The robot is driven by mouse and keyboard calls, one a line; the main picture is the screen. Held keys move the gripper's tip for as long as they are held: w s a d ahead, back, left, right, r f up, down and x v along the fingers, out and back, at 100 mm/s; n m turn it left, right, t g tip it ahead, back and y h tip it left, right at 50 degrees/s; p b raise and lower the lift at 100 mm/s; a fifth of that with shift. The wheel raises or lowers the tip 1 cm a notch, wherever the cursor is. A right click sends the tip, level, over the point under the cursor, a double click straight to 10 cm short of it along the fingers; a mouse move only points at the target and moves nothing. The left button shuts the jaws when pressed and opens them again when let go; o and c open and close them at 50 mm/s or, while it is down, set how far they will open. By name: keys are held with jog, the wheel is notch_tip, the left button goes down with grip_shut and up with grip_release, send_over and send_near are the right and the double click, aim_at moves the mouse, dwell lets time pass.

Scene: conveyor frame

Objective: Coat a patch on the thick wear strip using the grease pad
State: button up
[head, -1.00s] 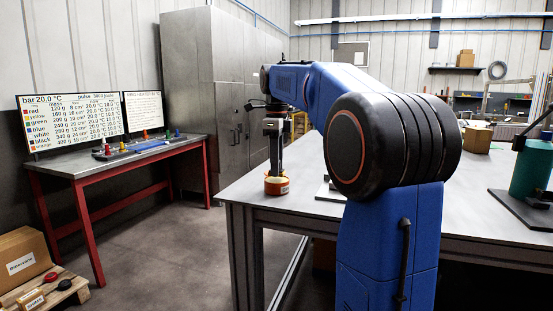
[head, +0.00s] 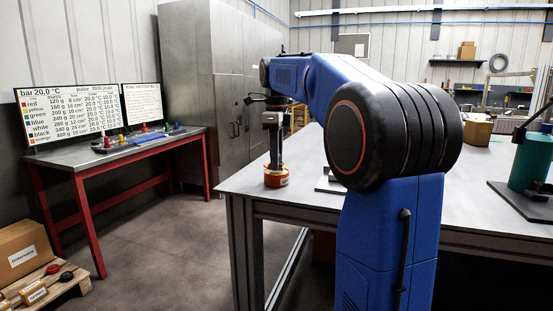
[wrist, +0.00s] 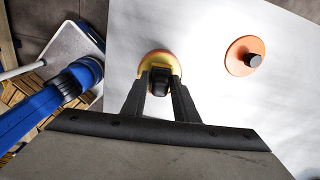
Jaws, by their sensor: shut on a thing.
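My gripper (wrist: 160,88) points down over the table's near-left part and is shut on a small dark handle (wrist: 160,80), seemingly the grease pad's. An orange tin (head: 276,177) with a pale label stands directly below the fingers in the head view. In the wrist view the tin's orange and yellow round top (wrist: 150,58) shows around the fingertips. The pad's underside is hidden, so I cannot tell whether it touches the tin's contents. A flat orange disc with a dark knob (wrist: 236,64) lies apart on the table. I cannot clearly identify the thick wear strip.
The grey table (head: 246,180) has bare surface around the tin. A green cylinder on a dark plate (head: 531,160) stands at right. A red-legged desk with screens (head: 75,115) is at far left.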

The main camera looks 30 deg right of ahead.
jog(key=shift+f, duration=0.55)
dwell(1.4)
jog(key=shift+r, duration=3.5)
